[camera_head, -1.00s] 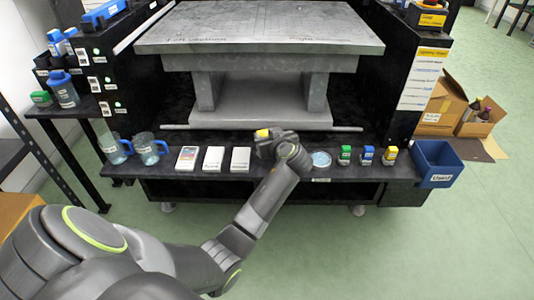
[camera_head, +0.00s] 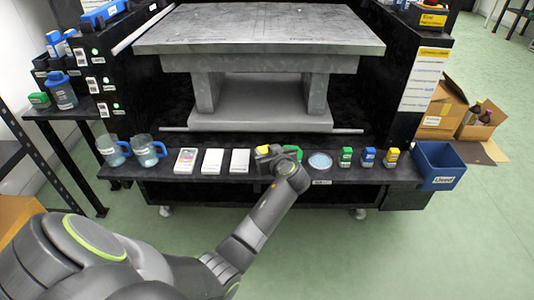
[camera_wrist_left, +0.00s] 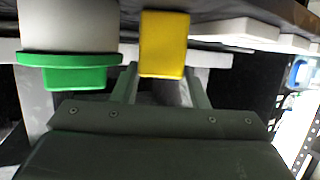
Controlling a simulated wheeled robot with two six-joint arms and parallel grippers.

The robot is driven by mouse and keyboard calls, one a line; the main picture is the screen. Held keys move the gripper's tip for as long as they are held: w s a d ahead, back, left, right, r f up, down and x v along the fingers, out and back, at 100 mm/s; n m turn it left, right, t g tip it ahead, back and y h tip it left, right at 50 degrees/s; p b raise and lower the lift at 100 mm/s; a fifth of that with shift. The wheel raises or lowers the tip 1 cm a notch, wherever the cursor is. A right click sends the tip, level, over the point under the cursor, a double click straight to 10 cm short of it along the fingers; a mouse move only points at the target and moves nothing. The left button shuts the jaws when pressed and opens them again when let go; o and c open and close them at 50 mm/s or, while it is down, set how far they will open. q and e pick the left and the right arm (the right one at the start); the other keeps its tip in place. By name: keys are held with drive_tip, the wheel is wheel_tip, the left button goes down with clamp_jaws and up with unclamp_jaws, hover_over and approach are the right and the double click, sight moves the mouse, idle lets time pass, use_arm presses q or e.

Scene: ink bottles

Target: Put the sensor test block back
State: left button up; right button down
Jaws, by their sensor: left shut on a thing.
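The sensor test block appears to be the small yellow block (camera_head: 263,149) at the tip of my left gripper (camera_head: 266,158). In the left wrist view the yellow block (camera_wrist_left: 163,45) stands between the two fingers of the left gripper (camera_wrist_left: 160,85), which is shut on it. In the head view it shows over the front shelf, right of the white boxes; I cannot tell whether it touches the shelf. A green-lidded container (camera_wrist_left: 68,72) is close beside the gripper. Its green part also shows in the head view (camera_head: 293,151), partly hidden by my wrist. My right gripper is not in view.
A grey stone table (camera_head: 260,28) rises behind.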

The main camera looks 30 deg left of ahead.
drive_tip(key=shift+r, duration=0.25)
use_arm(q)
drive_tip(key=o, duration=0.8)
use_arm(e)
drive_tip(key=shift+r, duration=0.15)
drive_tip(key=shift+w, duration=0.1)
